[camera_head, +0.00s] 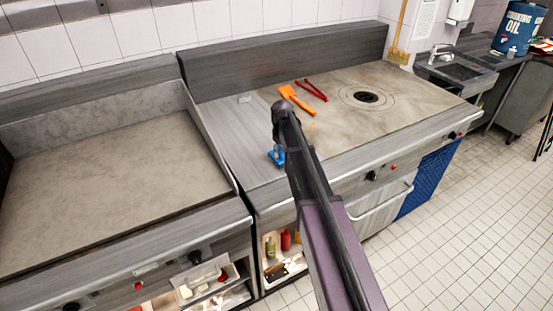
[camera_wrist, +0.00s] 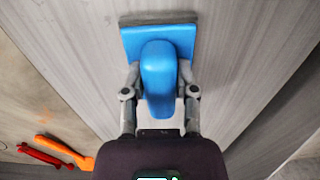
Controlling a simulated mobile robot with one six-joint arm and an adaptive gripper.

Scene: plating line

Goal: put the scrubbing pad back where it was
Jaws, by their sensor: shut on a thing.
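The scrubbing pad is a blue block with a raised blue handle and a grey edge; it shows in the wrist view (camera_wrist: 158,75) and partly in the head view (camera_head: 275,155), behind my arm. My gripper (camera_wrist: 158,95) is shut on the pad's handle, one finger on each side. The pad is over the grey metal strip (camera_head: 222,136) at the left of the hot plate. I cannot tell whether its underside touches the surface. In the head view my arm hides most of the gripper.
An orange spatula (camera_head: 297,100) and red tongs (camera_head: 314,90) lie on the hot plate (camera_head: 400,88), behind my arm. A flat griddle (camera_head: 110,175) with a raised side wall stands to the left.

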